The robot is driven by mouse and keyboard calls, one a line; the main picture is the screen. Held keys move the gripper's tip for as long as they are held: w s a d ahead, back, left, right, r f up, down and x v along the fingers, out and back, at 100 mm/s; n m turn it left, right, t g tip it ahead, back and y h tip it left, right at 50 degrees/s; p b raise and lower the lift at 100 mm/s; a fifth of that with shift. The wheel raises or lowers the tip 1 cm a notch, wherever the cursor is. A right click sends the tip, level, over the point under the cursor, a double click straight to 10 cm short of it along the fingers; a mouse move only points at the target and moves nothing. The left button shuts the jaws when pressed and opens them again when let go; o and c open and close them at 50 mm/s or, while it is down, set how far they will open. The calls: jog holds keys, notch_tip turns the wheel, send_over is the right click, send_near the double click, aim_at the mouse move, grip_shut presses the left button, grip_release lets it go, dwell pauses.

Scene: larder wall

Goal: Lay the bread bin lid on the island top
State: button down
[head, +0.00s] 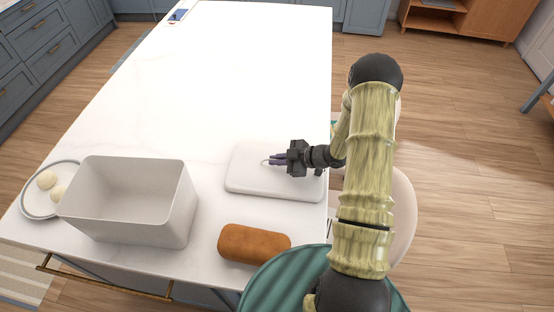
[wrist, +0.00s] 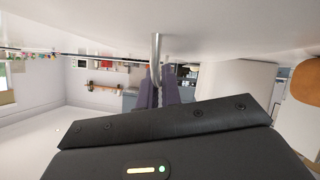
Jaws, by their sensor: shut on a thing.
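The bread bin lid (head: 245,183) is a pale, flat, rounded rectangle. In the head view it lies flat at the island top's right edge, right of the open bin. My gripper (head: 268,160) reaches in from the right and is shut on the lid's small metal handle, which also shows between the fingers in the wrist view (wrist: 156,48). The bread bin (head: 150,225) stands open and looks empty at the front left of the white island top (head: 215,75). I cannot tell whether the lid's underside fully touches the top.
A brown loaf (head: 253,243) lies in front of the lid, right of the bin. A round plate (head: 35,208) with pale round items sits left of the bin. A green ribbed round seat (head: 285,285) is at the front edge. The island's far part is mostly clear.

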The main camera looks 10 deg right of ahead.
jog(key=shift+f, duration=0.3)
jog(key=shift+f, duration=0.1)
jog(key=c, duration=1.6)
grip_release()
jog(key=b+v, duration=0.2)
jog(key=v, duration=0.9)
jog(key=shift+b, duration=0.4)
jog(key=shift+s+d+r, duration=0.3)
jog(key=shift+d, duration=0.05)
jog(key=shift+w, duration=0.1)
